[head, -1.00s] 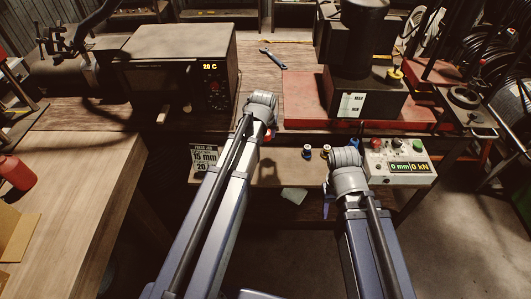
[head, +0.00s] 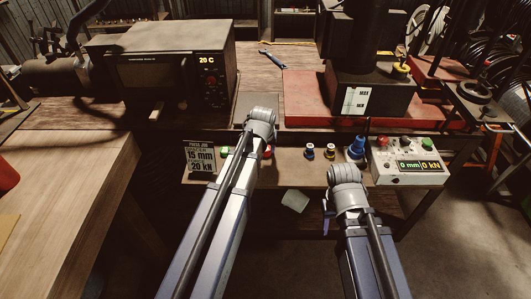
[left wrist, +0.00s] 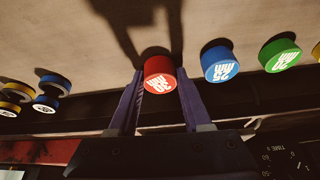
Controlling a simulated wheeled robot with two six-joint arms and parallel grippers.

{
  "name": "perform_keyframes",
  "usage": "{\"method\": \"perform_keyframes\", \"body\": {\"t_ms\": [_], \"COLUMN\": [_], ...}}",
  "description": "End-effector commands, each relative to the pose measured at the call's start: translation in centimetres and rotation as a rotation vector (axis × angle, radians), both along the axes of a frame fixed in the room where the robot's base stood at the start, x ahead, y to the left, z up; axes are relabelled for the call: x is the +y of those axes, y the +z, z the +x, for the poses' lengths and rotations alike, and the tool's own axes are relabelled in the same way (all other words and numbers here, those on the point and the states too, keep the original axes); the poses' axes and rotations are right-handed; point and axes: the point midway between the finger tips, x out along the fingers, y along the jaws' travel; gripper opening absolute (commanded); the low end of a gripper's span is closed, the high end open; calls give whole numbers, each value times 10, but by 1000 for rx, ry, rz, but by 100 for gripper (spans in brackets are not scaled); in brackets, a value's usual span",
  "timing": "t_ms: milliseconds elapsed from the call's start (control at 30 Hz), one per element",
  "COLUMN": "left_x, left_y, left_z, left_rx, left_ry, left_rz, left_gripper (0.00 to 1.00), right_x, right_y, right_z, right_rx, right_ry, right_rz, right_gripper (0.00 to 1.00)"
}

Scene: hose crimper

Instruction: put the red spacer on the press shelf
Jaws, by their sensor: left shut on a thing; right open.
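The red spacer (left wrist: 158,77) sits between the two fingers of my left gripper (left wrist: 157,92) in the left wrist view, and the gripper is shut on it. In the head view a bit of the red spacer (head: 267,152) shows beside my left gripper (head: 261,125), whose fingers are hidden by the arm. My right gripper (head: 327,212) is open and empty, low in front of the bench's front ledge. The dark press (head: 370,92) stands on a red base (head: 303,98). I cannot tell which surface is the press shelf.
Blue (left wrist: 220,63) and green (left wrist: 281,52) spacers stand beside the red one. Small fittings (head: 309,151), a blue part (head: 357,147) and a control box (head: 408,160) line the ledge to the right. A job sign (head: 201,158) is at left. An oven (head: 160,70) and wrench (head: 272,60) lie behind.

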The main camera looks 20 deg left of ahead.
Motion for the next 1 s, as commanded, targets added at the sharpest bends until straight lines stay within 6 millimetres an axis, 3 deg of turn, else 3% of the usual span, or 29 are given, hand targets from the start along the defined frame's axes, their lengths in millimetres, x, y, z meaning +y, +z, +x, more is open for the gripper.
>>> {"method": "perform_keyframes", "body": {"t_ms": [333,367,600,1000], "left_x": [0,0,0,0], "left_y": [-3,-2,-2,3], "left_z": [0,0,0,0], "left_rx": [0,0,0,0], "left_ry": [0,0,0,0], "left_rz": [0,0,0,0], "left_gripper": [0,51,78,79], "right_x": [0,0,0,0], "right_y": [-3,-2,-2,3], "right_z": [0,0,0,0], "right_rx": [0,0,0,0], "right_ry": [0,0,0,0], "right_rz": [0,0,0,0], "right_gripper": [50,50,50,50]}}
